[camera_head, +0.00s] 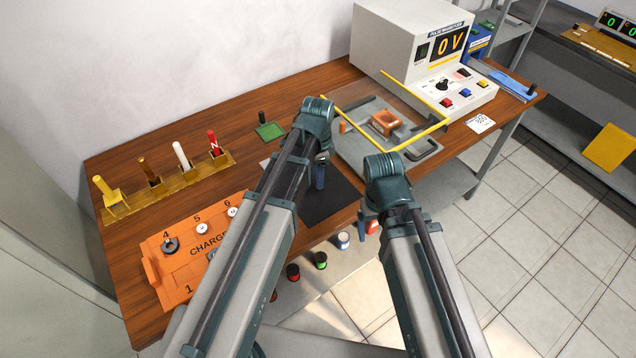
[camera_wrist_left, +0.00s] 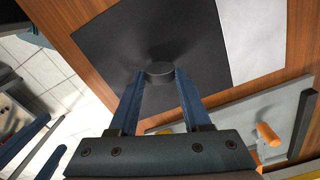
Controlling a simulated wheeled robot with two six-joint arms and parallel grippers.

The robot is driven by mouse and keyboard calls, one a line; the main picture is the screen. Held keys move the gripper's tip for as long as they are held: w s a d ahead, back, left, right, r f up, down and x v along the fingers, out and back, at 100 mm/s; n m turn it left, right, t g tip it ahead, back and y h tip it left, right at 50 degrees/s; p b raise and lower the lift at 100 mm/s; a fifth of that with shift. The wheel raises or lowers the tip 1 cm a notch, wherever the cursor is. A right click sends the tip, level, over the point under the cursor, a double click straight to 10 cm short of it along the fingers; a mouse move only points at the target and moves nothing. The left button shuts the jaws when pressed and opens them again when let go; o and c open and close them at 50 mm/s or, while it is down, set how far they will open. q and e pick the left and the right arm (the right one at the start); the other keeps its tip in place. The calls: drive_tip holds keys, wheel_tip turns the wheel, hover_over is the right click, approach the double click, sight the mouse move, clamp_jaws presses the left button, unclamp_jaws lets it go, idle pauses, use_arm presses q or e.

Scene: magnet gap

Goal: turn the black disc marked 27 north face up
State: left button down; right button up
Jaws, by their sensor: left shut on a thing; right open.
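My left gripper (camera_wrist_left: 160,76) is shut on a small black disc (camera_wrist_left: 160,70), held between its fingertips over the black mat (camera_wrist_left: 200,40). The side and one flat face of the disc show; I cannot read any marking on it. In the head view my left gripper (camera_head: 320,178) is above the mat (camera_head: 335,195), and the disc is hidden there. My right gripper (camera_head: 369,220) is open, near the table's front edge to the right of the mat. It also shows blurred at the left of the left wrist view.
An orange charge tray (camera_head: 180,285) with numbered places lies at left, holding a dark ring and pale discs. Behind it stands a rack (camera_head: 165,190) of coloured rods. A grey fixture plate (camera_head: 360,155) with a yellow frame and a pulse magnetizer (camera_head: 410,40) reading 0 V stand at right.

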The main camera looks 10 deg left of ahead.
use_arm(q)
drive_tip(key=shift+r+p, duration=1.7)
drive_tip(key=shift+r, duration=0.35)
drive_tip(key=shift+f, duration=0.15)
